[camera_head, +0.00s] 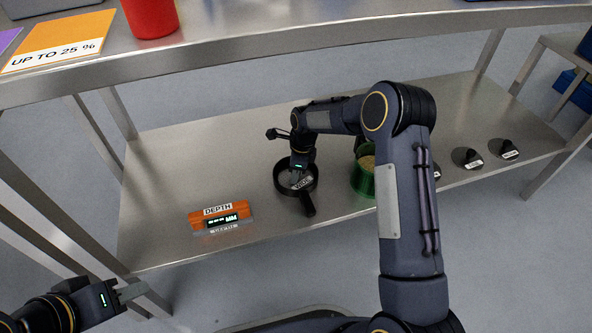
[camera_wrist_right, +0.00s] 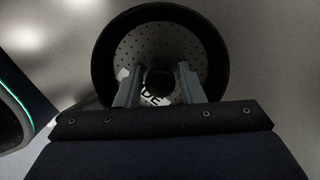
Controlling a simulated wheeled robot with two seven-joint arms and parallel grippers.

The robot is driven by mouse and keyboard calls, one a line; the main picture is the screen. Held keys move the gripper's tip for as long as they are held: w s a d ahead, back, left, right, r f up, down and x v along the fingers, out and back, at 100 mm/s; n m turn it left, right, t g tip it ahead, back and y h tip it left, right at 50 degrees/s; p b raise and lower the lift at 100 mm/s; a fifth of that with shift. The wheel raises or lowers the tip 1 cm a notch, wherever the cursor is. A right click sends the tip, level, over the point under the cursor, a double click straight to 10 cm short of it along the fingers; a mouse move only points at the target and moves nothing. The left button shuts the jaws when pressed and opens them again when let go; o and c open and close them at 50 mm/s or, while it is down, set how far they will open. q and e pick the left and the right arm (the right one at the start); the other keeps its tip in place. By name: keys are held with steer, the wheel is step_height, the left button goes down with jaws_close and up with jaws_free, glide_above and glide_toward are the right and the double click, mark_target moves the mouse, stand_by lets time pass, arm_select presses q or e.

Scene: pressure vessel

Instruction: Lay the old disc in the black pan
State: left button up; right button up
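The black pan (camera_head: 281,187) sits on the lower steel shelf, its handle pointing toward the front. In the right wrist view the pan's round dark rim (camera_wrist_right: 104,55) encloses a pale perforated disc (camera_wrist_right: 135,45). The disc has a dark centre knob (camera_wrist_right: 158,82) and a white label, partly hidden. My right gripper (camera_head: 298,181) is down at the pan. In the wrist view its two fingers (camera_wrist_right: 158,88) stand on either side of the knob, with narrow gaps showing. My left gripper (camera_head: 132,291) is at lower left, away from the shelf; its finger opening is unclear.
An orange depth gauge (camera_head: 220,217) lies left of the pan. A green container (camera_head: 362,181) stands close right of it, partly behind my right arm. Several black knobbed pieces (camera_head: 467,157) with labels are farther right. The upper table (camera_head: 300,38) overhangs the back.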

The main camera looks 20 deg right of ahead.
steer(key=shift+o, duration=1.1)
steer(key=shift+r, duration=0.15)
steer(key=r+p, duration=0.1)
steer(key=r, duration=0.1)
steer(key=r+p, duration=0.1)
steer(key=r, duration=0.2)
steer(key=d+r+p, duration=0.1)
steer(key=r, duration=0.1)
steer(key=shift+s+r+p, duration=0.2)
steer(key=shift+r+p, duration=0.05)
steer(key=shift+p, duration=0.1)
steer(key=shift+s+f, duration=0.1)
